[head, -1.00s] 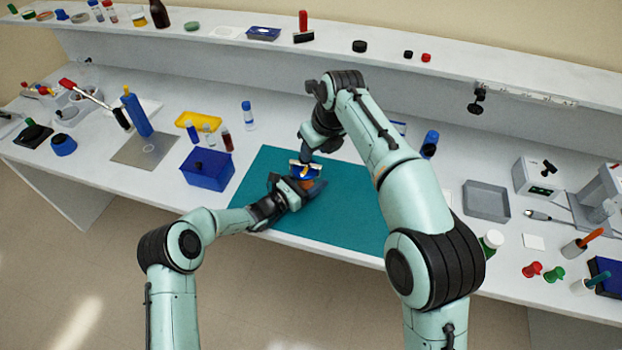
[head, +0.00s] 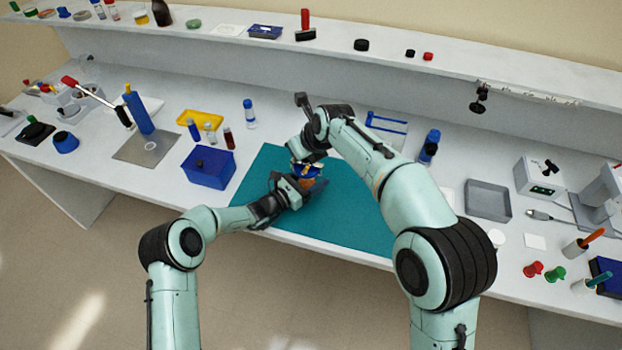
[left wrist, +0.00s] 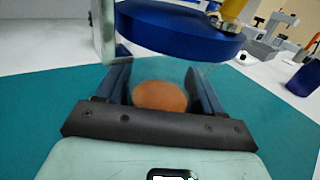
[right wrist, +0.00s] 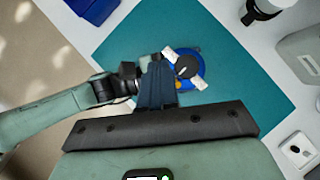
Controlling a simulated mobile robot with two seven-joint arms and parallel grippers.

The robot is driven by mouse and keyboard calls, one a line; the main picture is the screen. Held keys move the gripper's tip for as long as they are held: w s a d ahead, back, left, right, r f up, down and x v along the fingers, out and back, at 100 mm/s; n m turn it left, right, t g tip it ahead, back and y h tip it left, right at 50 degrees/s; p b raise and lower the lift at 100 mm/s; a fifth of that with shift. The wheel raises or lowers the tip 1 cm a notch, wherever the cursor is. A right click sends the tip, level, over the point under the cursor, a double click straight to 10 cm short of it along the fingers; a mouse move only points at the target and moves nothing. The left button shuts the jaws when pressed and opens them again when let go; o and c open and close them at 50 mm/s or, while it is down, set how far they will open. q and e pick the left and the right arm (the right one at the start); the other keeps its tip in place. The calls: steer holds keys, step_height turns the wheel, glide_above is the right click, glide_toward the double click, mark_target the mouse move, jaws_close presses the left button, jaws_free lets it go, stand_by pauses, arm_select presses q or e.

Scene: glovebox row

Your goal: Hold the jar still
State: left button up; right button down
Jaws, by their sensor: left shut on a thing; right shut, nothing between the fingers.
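The jar (left wrist: 160,95) is clear with orange-brown contents and a wide blue lid (left wrist: 180,32). It stands upright over the teal mat (head: 350,215). My left gripper (head: 303,186) is shut around the jar's body, with a finger on each side below the lid. A yellow piece (left wrist: 232,8) sits on top of the lid. In the right wrist view the lid (right wrist: 185,70) carries a pale strip and a dark round piece. My right gripper (right wrist: 158,85) is shut and empty, above and beside the lid; whether it touches is unclear.
A blue box (head: 208,170) stands left of the mat, with several small vials behind it. A shelf runs along the back. The mat's right part is clear.

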steer(key=a+f+t+y, duration=0.2)
steer(key=a+f+t, duration=0.1)
steer(key=a, duration=0.1)
steer(key=n+t, duration=0.6)
steer(key=t, duration=0.2)
glide_toward(306, 170)
steer(key=a+f, duration=0.2)
steer(key=a, duration=0.3)
steer(key=s+d+f+n+t, duration=0.1)
steer(key=s+d+n+t, duration=0.2)
steer(key=s+d, duration=0.3)
steer(key=shift+s+d+f+n+h, duration=0.2)
steer(key=shift+s+n+h, duration=0.2)
steer(key=shift+s+n, duration=0.1)
steer(key=shift+w, duration=0.1)
steer(key=x, duration=1.4)
